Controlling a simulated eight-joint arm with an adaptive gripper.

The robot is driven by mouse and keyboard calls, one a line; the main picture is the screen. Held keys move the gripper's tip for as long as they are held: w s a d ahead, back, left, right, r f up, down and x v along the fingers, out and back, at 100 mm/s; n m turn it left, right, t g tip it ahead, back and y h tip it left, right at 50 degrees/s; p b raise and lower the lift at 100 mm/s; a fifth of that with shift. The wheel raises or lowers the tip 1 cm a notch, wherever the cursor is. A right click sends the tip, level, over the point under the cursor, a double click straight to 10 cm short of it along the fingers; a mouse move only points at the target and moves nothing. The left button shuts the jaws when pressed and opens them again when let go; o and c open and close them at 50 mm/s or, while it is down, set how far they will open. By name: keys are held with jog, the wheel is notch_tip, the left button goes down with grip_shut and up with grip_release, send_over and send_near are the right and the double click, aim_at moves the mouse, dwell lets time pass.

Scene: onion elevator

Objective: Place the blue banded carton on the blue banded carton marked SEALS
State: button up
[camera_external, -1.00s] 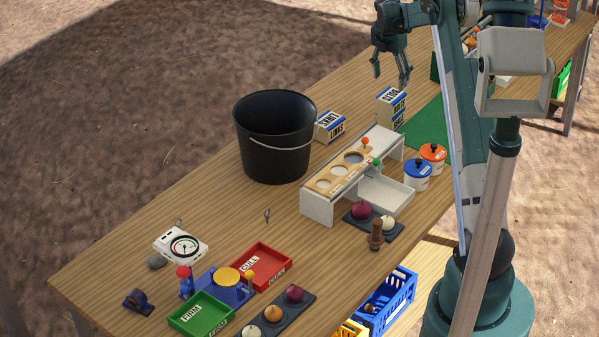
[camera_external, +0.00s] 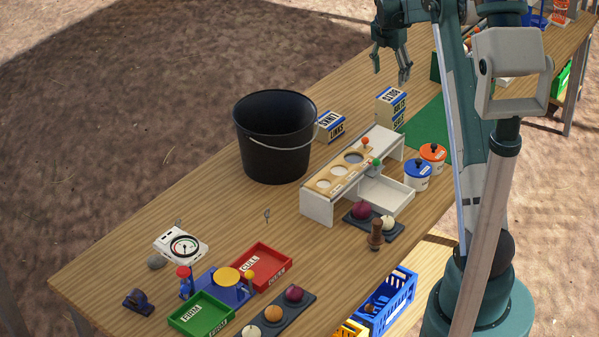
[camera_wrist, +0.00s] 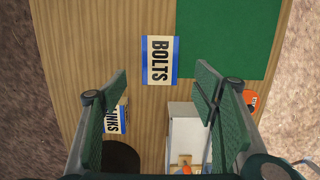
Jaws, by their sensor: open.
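My gripper (camera_external: 390,76) is open and empty, fingers pointing down, above and apart from a stack of white cartons with blue bands. The upper carton (camera_external: 392,95) is marked BOLTS and sits on a lower carton (camera_external: 398,122), whose small label seems to start with SE. In the wrist view the BOLTS carton's top (camera_wrist: 160,60) lies between and beyond my open fingers (camera_wrist: 162,72); the lower carton is hidden there. Another blue banded carton, marked LINKS (camera_external: 330,126), stands by the bucket; it shows partly behind my left finger in the wrist view (camera_wrist: 115,118).
A black bucket (camera_external: 275,140) stands left of the LINKS carton. A white stand with a holed board (camera_external: 318,205) is in front of the stack. A green mat (camera_external: 428,125) and lidded blue (camera_external: 417,176) and orange (camera_external: 433,157) pots are to the right. Bare table lies behind the bucket.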

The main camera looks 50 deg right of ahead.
jog(key=shift+a, duration=0.1)
jog(key=s+a+r+m+t, duration=0.1)
jog(key=a+r+m, duration=0.2)
jog(key=a+r, duration=0.7)
jog(key=s+a+r+m+t, duration=0.15)
jog(key=a+r, duration=0.25)
jog(key=a, duration=1.2)
jog(key=a+r+m+t, duration=0.1)
jog(key=a+r+m, duration=0.2)
jog(key=a+r, duration=0.7)
jog(key=s+a+f+m+t, duration=0.1)
jog(key=s+a+f+m, duration=0.1)
jog(key=s+a, duration=0.7)
jog(key=s+a+f+m+t+y, duration=0.1)
jog(key=s+a+f+m, duration=0.1)
jog(key=s+a+m, duration=0.3)
jog(key=s+a+f+m+t, duration=0.1)
jog(key=s+a+f+m, duration=0.1)
jog(key=s+a, duration=1)
jog(key=a+m, duration=0.1)
jog(key=a, duration=0.8)
jog(key=shift+s+a+f+t+y, duration=0.3)
jog(key=shift+s+f+t+y, duration=0.05)
jog(key=shift+s+f+y, duration=0.05)
